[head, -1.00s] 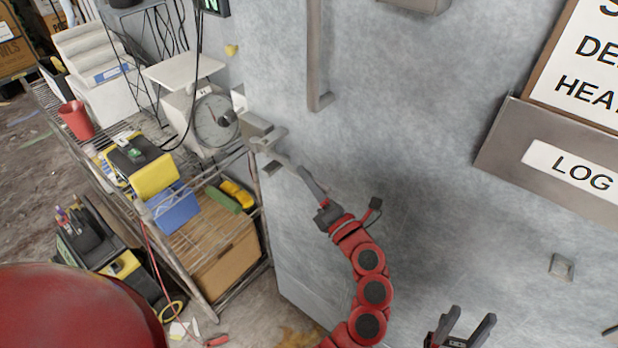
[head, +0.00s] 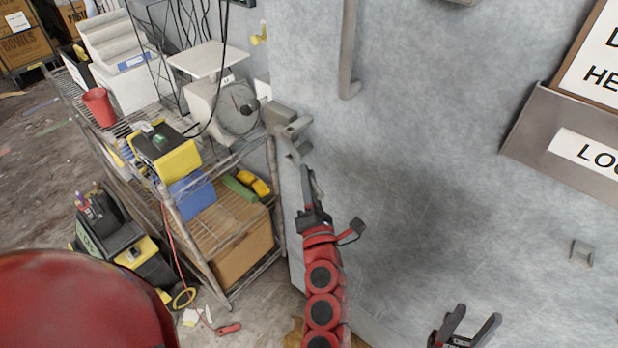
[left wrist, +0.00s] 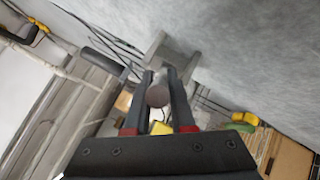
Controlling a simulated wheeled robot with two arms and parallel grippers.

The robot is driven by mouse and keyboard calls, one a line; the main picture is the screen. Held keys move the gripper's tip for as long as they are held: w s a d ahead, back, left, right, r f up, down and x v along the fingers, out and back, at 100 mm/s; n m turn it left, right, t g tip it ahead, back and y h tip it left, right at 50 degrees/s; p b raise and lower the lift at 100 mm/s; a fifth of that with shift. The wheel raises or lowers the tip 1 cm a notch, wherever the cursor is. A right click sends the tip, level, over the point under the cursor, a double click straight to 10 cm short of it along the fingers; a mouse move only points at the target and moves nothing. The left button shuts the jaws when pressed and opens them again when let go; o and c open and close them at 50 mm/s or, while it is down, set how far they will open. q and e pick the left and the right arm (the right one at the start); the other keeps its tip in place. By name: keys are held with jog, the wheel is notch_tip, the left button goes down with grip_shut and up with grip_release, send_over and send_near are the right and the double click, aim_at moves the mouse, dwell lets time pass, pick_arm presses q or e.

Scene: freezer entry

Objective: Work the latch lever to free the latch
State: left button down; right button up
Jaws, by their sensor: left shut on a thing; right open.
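The grey latch (head: 281,117) sits at the left edge of the large grey door panel (head: 420,140). Its lever (head: 296,148) points down from it toward my left gripper (head: 309,176). In the left wrist view, a round lever end (left wrist: 157,96) sits between the two fingers of my left gripper (left wrist: 160,82), which is shut on it. The latch body (left wrist: 165,52) shows just beyond the fingers. In the head view my fingers partly hide the lever's end. My right gripper (head: 478,314) is open and empty at the bottom right, in front of the panel.
A wire shelf (head: 215,160) stands left of the panel, close to the latch, with a dial scale (head: 238,108), a red cup (head: 99,106) and a yellow-black box (head: 168,155). A vertical bar handle (head: 348,50) is above right of the latch. The panel's middle is clear.

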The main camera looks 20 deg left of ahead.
pick_arm(q)
jog(key=c, duration=0.8)
grip_release()
jog(key=shift+w, duration=0.15)
jog(key=shift+o, duration=0.2)
jog(key=shift+s+d+f, duration=0.2)
jog(key=shift+s+d, duration=0.1)
jog(key=shift+s, duration=0.15)
jog(key=b+v, duration=0.4)
jog(key=v, duration=1.2)
jog(key=shift+s+b, duration=0.2)
jog(key=shift+b, duration=0.1)
